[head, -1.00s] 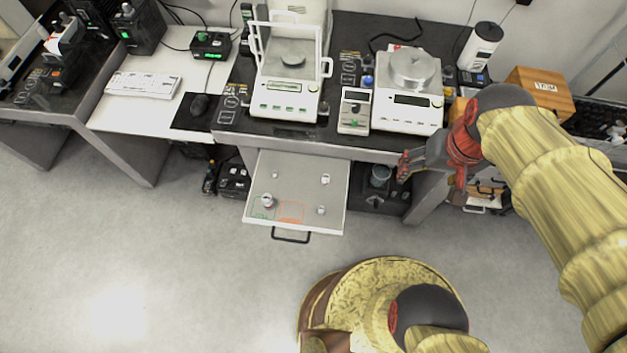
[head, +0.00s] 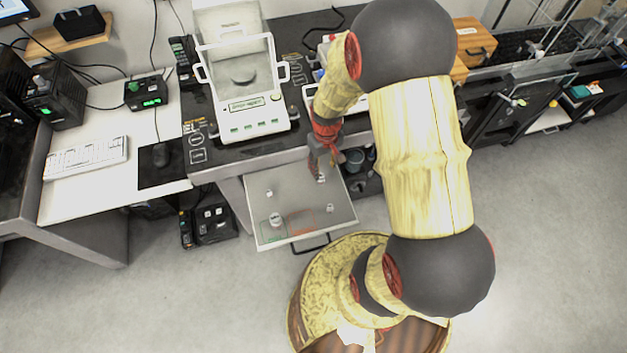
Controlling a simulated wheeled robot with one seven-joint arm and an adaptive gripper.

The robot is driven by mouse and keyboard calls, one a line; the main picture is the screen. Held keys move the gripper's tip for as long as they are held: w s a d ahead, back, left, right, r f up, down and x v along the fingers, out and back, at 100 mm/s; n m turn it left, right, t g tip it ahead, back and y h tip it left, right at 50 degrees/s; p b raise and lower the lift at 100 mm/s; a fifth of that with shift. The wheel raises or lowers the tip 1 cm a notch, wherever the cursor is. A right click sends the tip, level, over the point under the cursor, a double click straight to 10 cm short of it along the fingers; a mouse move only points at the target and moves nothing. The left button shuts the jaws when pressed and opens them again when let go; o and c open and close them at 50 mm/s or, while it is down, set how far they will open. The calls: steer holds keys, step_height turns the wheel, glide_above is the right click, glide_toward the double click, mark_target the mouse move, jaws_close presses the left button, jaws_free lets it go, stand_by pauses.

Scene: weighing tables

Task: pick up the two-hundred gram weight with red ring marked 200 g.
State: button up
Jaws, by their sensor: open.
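Several small metal weights stand in the open drawer (head: 296,185). One weight (head: 321,178) is near the drawer's right side, right beside or under my gripper (head: 326,166), which partly covers it. Another weight (head: 276,219) stands on the green-outlined area, one (head: 269,193) is at the left back and one (head: 329,208) at the right front. The weights are too small here to read a marking or see a red ring. My gripper is open, pointing down over the drawer's back right; I cannot tell whether its fingers touch the weight.
A balance with a glass shield (head: 240,100) stands on the dark table above the drawer. The table edge is close behind my gripper. A red-orange outlined area (head: 301,223) on the drawer floor is empty. A keyboard (head: 86,157) and mouse (head: 160,154) lie on the white table at left.

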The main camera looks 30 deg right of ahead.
mark_target(321, 175)
steer(key=f+b, duration=0.1)
steer(key=f, duration=0.1)
steer(key=f+b, duration=0.1)
steer(key=f, duration=0.4)
steer(key=shift+w+a+f+b, duration=0.1)
steer(key=shift+w+a+b, duration=0.25)
steer(key=shift+b, duration=0.05)
steer(key=shift+c, duration=0.4)
jaws_close()
